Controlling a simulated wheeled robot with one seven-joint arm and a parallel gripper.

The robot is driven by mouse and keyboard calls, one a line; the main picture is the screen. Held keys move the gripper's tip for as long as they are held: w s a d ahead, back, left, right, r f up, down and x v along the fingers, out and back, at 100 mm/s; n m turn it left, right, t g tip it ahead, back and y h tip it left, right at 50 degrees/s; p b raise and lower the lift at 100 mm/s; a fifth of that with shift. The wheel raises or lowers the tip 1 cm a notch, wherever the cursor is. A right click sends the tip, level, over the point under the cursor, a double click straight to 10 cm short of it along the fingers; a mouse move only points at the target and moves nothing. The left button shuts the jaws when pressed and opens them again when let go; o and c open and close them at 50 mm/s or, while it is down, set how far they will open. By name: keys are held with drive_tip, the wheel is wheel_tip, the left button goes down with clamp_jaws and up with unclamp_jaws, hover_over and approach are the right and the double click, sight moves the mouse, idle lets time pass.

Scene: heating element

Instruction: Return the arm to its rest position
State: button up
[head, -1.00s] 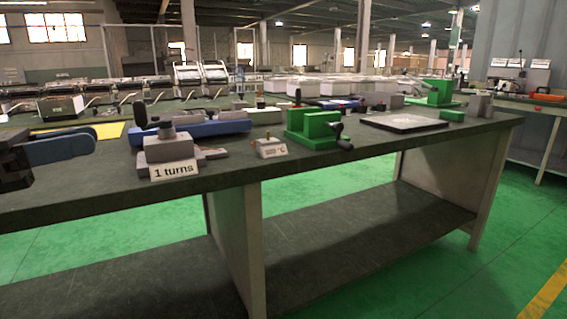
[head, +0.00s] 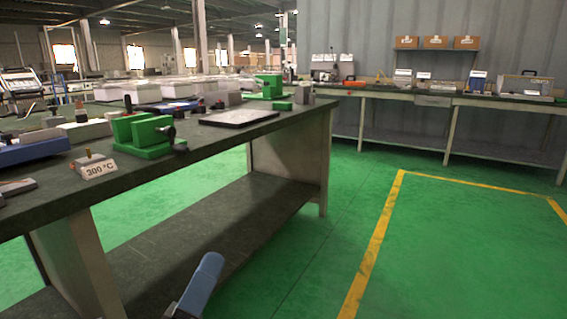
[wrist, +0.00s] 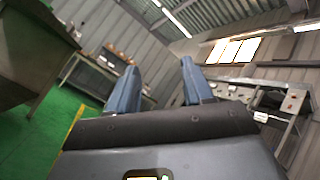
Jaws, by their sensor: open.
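My gripper (wrist: 157,88) shows in the wrist view with its two blue fingers spread apart and nothing between them. It points out into the room, with a grey wall, a ceiling and a window beyond. In the head view one blue finger (head: 208,278) shows at the bottom, below and in front of the workbench. The rest of my arm is out of the head view.
A dark workbench (head: 225,137) at left holds green clamps (head: 143,135), a 300 °C block (head: 94,165), a blue device (head: 32,148) and a dark plate (head: 240,117). A second bench (head: 425,98) stands along the back wall. Green floor (head: 460,240) at right is clear.

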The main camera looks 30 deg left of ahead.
drive_tip(key=w+d+f+n+g+y, duration=0.1)
drive_tip(key=d+f+n+y, duration=0.35)
drive_tip(key=d+n, duration=0.6)
drive_tip(key=d+f+n+y, duration=0.3)
drive_tip(key=d+f+n, duration=0.25)
drive_tip(key=d, duration=0.95)
drive_tip(key=s+d+f+n+g+h, duration=0.1)
drive_tip(key=s+d+f+n+g, duration=0.25)
drive_tip(key=s+d, duration=0.5)
drive_tip(key=s+d+f+n+g+h, duration=0.1)
drive_tip(key=s+d+f+n+g, duration=0.1)
drive_tip(key=s+d+n, duration=0.6)
drive_tip(key=s+d+r+m+g+h+p, duration=0.1)
drive_tip(key=s+d+r+g+h, duration=0.15)
drive_tip(key=s, duration=0.35)
drive_tip(key=s+d+r+m+g+h, duration=0.1)
drive_tip(key=s+d+r+g+h, duration=0.15)
drive_tip(key=s, duration=0.35)
wheel_tip(320, 180, up, 20)
drive_tip(key=p, duration=2.1)
drive_tip(key=shift+w+d+r+t, duration=0.15)
drive_tip(key=shift+w+r+t, duration=0.1)
drive_tip(key=shift+t, duration=0.1)
drive_tip(key=shift+f, duration=0.1)
